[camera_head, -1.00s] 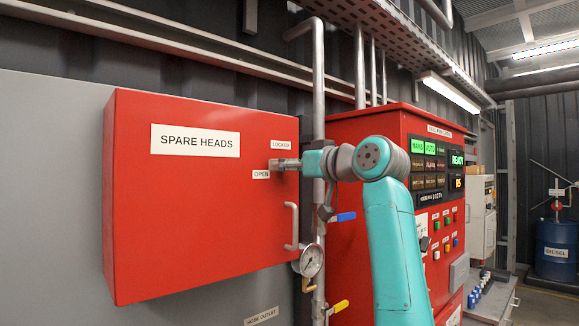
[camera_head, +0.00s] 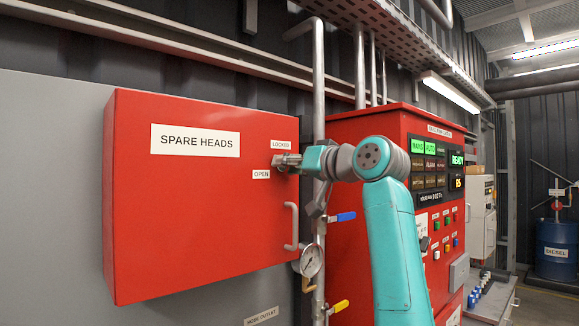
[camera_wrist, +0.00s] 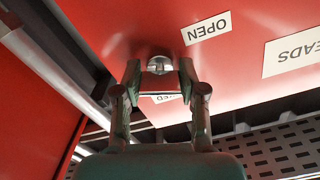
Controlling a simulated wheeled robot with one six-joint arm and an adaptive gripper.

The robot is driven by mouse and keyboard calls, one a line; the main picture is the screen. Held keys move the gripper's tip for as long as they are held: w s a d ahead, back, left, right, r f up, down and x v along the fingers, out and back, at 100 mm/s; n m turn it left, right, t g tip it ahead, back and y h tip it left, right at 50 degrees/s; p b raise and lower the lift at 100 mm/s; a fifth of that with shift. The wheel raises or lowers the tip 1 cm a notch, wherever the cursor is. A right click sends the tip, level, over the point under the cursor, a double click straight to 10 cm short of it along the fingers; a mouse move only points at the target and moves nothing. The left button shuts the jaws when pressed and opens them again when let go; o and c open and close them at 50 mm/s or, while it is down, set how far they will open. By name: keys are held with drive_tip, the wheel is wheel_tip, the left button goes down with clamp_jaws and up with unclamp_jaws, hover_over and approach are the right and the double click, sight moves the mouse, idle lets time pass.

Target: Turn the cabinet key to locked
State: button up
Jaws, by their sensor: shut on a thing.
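The red SPARE HEADS cabinet (camera_head: 200,220) has its door closed on the left in the head view. Its key lock sits near the door's right edge, between the LOCKED label (camera_head: 281,145) above and the OPEN label (camera_head: 261,174) below. My gripper (camera_head: 279,160) is at the lock, its fingers closed on the key. In the wrist view, my gripper (camera_wrist: 159,70) has a finger on either side of the silver key (camera_wrist: 159,63). The OPEN label (camera_wrist: 206,28) appears upside down there, and the LOCKED label (camera_wrist: 164,98) is partly hidden. The key's exact angle is hard to tell.
A grey door handle (camera_head: 291,227) is below the lock. A vertical pipe (camera_head: 319,90) with a pressure gauge (camera_head: 311,260) and a blue valve lever (camera_head: 342,217) runs right beside the cabinet. The red pump control panel (camera_head: 375,130) stands behind my arm.

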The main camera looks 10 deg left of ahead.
drive_tip(key=m, duration=0.7)
drive_tip(key=shift+m, duration=0.3)
drive_tip(key=m, duration=0.6)
drive_tip(key=shift+m, duration=0.3)
drive_tip(key=o, duration=1.2)
drive_tip(key=shift+c, duration=0.2)
drive_tip(key=v, duration=1.2)
